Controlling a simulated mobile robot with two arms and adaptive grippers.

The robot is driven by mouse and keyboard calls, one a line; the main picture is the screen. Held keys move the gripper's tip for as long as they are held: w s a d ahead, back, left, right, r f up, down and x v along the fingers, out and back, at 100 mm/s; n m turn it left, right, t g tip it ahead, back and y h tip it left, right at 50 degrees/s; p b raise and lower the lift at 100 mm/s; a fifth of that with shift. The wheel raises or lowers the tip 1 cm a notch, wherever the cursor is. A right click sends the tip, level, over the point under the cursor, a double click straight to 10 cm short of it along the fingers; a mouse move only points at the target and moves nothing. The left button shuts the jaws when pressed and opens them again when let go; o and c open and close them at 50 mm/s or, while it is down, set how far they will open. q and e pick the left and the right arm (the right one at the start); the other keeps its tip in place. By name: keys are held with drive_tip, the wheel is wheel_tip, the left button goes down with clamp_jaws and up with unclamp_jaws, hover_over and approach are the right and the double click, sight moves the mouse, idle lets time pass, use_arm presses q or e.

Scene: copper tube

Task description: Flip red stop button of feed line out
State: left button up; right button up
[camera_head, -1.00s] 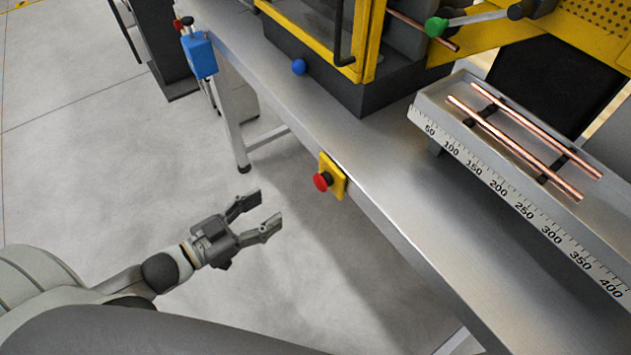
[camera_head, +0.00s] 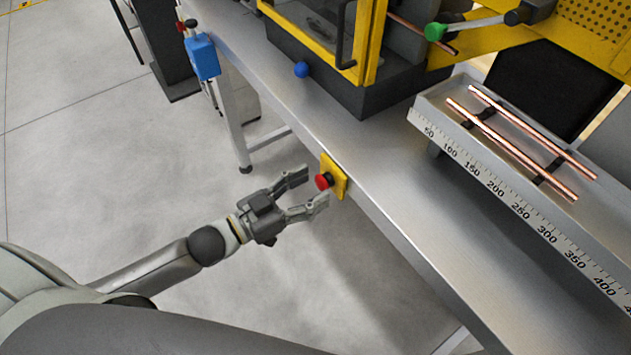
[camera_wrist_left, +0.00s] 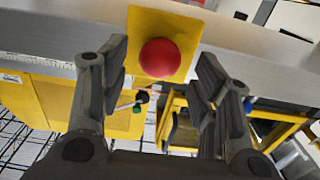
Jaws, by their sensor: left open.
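The red stop button (camera_head: 323,181) sits on a yellow plate (camera_head: 340,178) on the front edge of the metal table. My left gripper (camera_head: 316,188) is open, its two fingertips close to the button in the head view. In the left wrist view the red button (camera_wrist_left: 159,58) shows above the middle, on its yellow plate (camera_wrist_left: 148,20). The open fingers of my left gripper (camera_wrist_left: 160,75) stand on either side of it, with nothing between them held. Whether a fingertip touches the button cannot be told. My right gripper is not in view.
The metal table (camera_head: 395,190) runs diagonally. On it are a yellow-framed machine (camera_head: 372,45), a blue ball knob (camera_head: 301,69), and a ruler tray (camera_head: 440,143) with copper tubes (camera_head: 500,137). A blue box (camera_head: 203,58) is at the far end. Floor beside the table is clear.

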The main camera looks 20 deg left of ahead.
use_arm(q)
drive_tip(key=shift+x, duration=0.95)
drive_tip(key=shift+c, duration=0.5)
clamp_jaws()
drive_tip(key=shift+s+a+p, duration=0.35)
drive_tip(key=shift+s+p, duration=0.15)
drive_tip(key=shift+p, duration=0.15)
drive_tip(key=shift+f, duration=0.1)
drive_tip(key=shift+c, duration=1.5)
unclamp_jaws()
drive_tip(key=o, duration=0.4)
drive_tip(key=shift+s+a, duration=0.1)
drive_tip(key=shift+s, duration=0.05)
